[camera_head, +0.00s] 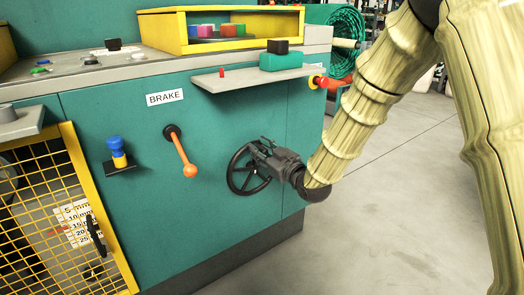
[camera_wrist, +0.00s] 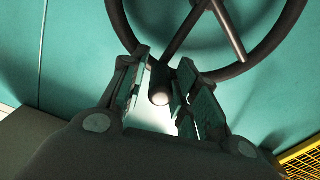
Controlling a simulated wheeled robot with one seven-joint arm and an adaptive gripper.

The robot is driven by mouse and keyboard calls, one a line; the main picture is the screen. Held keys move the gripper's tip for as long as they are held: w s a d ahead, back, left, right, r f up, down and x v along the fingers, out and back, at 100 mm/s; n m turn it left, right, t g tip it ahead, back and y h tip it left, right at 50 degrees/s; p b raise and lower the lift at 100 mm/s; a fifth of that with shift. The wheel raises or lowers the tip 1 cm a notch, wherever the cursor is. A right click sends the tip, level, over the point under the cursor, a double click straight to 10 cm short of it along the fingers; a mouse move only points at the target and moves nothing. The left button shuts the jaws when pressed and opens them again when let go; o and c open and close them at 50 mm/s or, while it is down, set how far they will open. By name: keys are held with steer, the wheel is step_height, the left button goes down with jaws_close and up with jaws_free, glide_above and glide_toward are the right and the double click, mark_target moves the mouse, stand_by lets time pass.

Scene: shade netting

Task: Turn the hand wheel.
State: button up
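The hand wheel (camera_head: 240,184) is dark and spoked, mounted on the front of the green machine. Its rim and spokes fill the top of the wrist view (camera_wrist: 262,62). My gripper (camera_head: 262,154) is at the upper right of the wheel in the head view and hides part of it. In the wrist view my two fingers (camera_wrist: 164,80) stand on either side of a handle (camera_wrist: 160,97) with a pale round end, which points toward the camera from the rim. The fingers are close to it. A bright gap shows left of its end, and I cannot tell whether both fingers touch it.
The orange-knobbed brake lever (camera_head: 182,152) sits left of the wheel. A shelf (camera_head: 240,77) with a green block (camera_head: 281,61) juts out above it. A yellow mesh guard (camera_head: 75,225) is at the lower left. The floor (camera_head: 390,210) at right is clear.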

jaws_close()
steer(key=shift+w+d+r+p, duration=0.1)
steer(key=shift+p, duration=0.2)
